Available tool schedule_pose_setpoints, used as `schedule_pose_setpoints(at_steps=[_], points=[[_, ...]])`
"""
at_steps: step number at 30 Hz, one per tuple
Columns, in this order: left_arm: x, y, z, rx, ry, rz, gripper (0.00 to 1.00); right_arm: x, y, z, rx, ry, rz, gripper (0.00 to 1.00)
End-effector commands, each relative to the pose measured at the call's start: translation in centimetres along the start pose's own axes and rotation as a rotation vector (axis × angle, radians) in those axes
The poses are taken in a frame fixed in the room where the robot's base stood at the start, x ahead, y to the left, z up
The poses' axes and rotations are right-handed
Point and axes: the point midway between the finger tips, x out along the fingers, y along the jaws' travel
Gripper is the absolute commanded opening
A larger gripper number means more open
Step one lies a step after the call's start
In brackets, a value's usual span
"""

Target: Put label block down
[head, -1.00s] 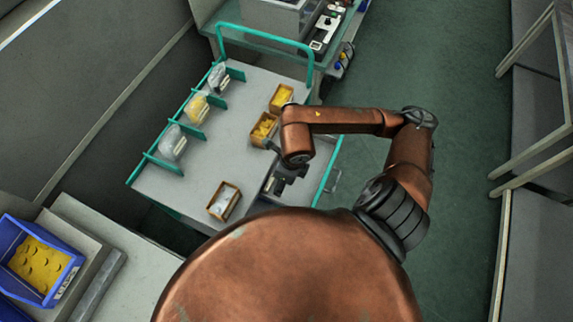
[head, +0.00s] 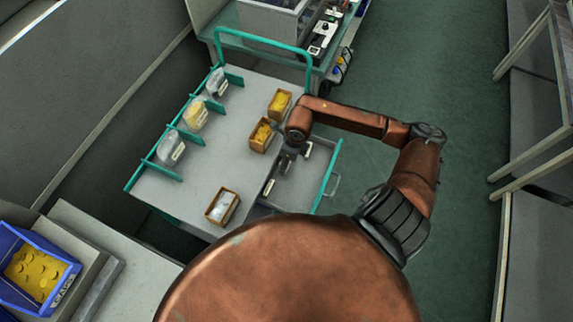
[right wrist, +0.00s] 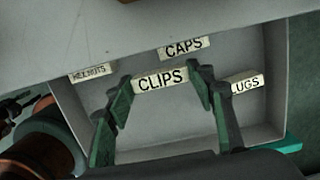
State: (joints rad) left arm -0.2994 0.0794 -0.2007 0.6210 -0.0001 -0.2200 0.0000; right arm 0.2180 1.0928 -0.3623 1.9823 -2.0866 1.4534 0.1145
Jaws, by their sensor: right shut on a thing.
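My right gripper (right wrist: 160,82) is shut on a white label block (right wrist: 160,80) marked CLIPS in the right wrist view, one green finger at each end. The block is over an open grey drawer (right wrist: 180,142); I cannot tell whether it touches the floor. Other label blocks in the drawer are the CAPS block (right wrist: 184,48), an LUGS block (right wrist: 247,84) partly hidden by a finger, and a block with hard-to-read letters (right wrist: 92,72). In the head view my right gripper (head: 285,163) is over the drawer (head: 296,187) at the trolley's right side. My left gripper is not in view.
The grey trolley top (head: 207,165) holds open boxes (head: 223,206) and clear bags (head: 171,148) between teal dividers. A blue bin (head: 38,268) of yellow parts stands at lower left. A teal handle (head: 265,40) rises at the trolley's far end. Green floor is clear at right.

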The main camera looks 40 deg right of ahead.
Motion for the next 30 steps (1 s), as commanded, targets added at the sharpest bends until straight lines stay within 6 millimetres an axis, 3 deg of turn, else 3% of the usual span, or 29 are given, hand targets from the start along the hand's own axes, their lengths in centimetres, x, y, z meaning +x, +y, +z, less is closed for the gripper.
schedule_pose_setpoints(at_steps=[6, 18, 19, 26, 30], points=[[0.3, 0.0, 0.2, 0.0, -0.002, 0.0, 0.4, 3.1, -0.2, -0.4, 0.002, 0.001, 0.002, 0.33], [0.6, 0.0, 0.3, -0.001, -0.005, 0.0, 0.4, 3.8, -0.3, -0.5, 0.001, 0.0, -0.001, 0.33], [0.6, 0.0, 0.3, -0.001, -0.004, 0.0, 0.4, 3.7, -0.3, -0.5, 0.001, 0.0, 0.0, 0.51], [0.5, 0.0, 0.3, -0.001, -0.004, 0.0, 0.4, 3.7, -0.3, -0.5, 0.001, 0.0, 0.0, 0.67], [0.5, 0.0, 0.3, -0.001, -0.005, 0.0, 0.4, 3.6, -0.3, -0.5, 0.001, 0.0, 0.0, 0.67]])
